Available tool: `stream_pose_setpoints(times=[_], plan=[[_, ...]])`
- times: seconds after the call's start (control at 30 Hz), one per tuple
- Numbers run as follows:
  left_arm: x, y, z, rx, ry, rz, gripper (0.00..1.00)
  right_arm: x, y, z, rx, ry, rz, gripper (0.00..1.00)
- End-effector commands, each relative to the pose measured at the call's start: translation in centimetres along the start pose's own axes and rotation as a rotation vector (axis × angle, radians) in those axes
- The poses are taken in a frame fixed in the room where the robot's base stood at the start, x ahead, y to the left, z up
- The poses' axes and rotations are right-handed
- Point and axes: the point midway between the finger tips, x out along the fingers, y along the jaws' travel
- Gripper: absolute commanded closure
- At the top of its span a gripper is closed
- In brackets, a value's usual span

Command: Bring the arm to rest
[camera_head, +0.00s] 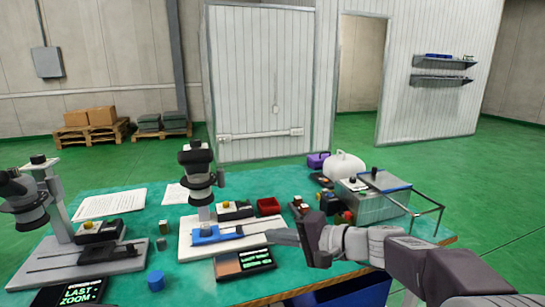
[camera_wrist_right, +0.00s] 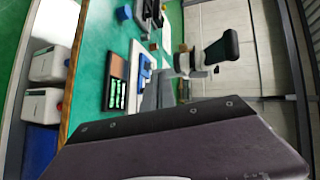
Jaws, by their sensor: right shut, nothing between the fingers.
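My right arm (camera_head: 365,243) reaches in from the lower right over the teal table (camera_head: 120,257). My right gripper (camera_head: 283,237) is shut and empty. Its grey fingers point left, close to the blue part (camera_head: 215,234) on the white stand base, above the black display with green text (camera_head: 258,258). I cannot tell whether they touch anything. In the right wrist view the gripper fingers (camera_wrist_right: 151,95) lie in front of the stand. My left gripper is not in view.
A microscope (camera_head: 197,170) stands behind the fingers, another microscope (camera_head: 30,195) at the left. A red tray (camera_head: 268,206) and blue cylinder (camera_head: 156,280) are on the table.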

Motion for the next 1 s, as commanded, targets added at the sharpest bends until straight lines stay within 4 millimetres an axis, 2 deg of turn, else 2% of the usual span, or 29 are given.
stream_pose_setpoints(times=[0.03,0.17,0.2,0.3,0.4,0.5,0.6,0.67,0.73,0.77,0.8,1.0], plan=[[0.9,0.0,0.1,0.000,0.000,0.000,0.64,0.4,2.7,1.0,-0.005,-0.020,0.057,1.00],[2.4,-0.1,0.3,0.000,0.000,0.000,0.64,0.1,11.3,4.4,-0.038,-0.086,0.282,1.00],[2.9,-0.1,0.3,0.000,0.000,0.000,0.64,-0.4,14.5,5.6,-0.056,-0.112,0.369,1.00],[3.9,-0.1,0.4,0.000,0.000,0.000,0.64,-2.8,22.0,8.2,-0.117,-0.173,0.590,1.00],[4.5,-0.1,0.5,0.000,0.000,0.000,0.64,-5.8,27.8,9.9,-0.195,-0.225,0.778,1.00],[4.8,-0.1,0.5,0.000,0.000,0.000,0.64,-9.2,32.3,10.9,-0.285,-0.273,0.939,1.00],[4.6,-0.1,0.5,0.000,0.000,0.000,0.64,-12.4,35.3,11.1,-0.387,-0.309,1.070,1.00],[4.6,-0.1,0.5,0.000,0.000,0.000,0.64,-13.9,36.7,10.9,-0.448,-0.326,1.133,1.00],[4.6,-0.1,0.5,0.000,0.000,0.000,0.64,-14.8,37.4,9.5,-0.529,-0.302,1.181,1.00],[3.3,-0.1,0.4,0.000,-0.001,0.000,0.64,-15.0,36.0,8.9,-0.509,-0.261,1.179,1.00],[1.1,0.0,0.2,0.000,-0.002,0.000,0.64,-15.7,33.9,9.0,-0.507,-0.266,1.178,1.00],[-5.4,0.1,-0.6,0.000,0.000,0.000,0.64,-17.6,27.6,8.9,-0.507,-0.268,1.177,1.00]])
